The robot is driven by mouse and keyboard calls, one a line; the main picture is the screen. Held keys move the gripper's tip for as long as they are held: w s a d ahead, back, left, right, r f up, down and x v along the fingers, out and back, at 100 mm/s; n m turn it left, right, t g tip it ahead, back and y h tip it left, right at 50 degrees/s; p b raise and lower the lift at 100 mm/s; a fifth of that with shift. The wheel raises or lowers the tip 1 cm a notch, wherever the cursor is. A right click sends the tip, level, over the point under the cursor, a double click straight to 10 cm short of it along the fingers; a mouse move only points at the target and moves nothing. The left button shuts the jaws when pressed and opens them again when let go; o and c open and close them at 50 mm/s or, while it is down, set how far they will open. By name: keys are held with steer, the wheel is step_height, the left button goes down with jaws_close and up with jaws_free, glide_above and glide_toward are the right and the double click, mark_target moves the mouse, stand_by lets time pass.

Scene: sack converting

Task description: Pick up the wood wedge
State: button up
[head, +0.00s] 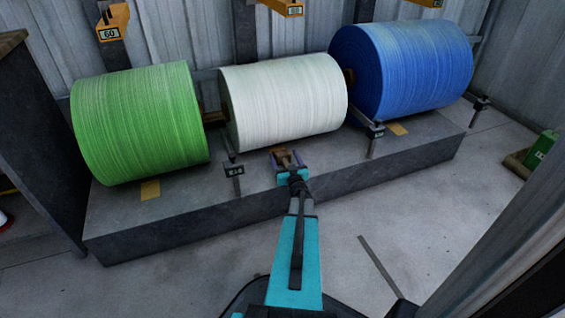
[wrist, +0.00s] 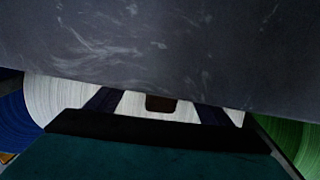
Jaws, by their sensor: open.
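The wood wedge (head: 284,156) is a small brown block on the grey plinth, at the front foot of the white roll (head: 284,98). My gripper (head: 288,161) is open in the head view, with its fingers around or just in front of the wedge; I cannot tell whether they touch it. In the wrist view, a dark brown block (wrist: 160,103), likely the wedge, shows between the two spread fingers of my gripper (wrist: 157,103). Its lower part is hidden behind the gripper body.
The grey plinth (head: 215,215) carries a green roll (head: 140,122) at left and a blue roll (head: 410,68) at right. Small posts with tags, one at left (head: 233,170) and one at right (head: 372,135), flank the gripper. Floor in front is mostly clear.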

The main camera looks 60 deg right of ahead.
steer(key=shift+b+x, duration=0.3)
steer(key=shift+x, duration=0.8)
steer(key=c, duration=1.3)
steer(key=shift+r, duration=0.15)
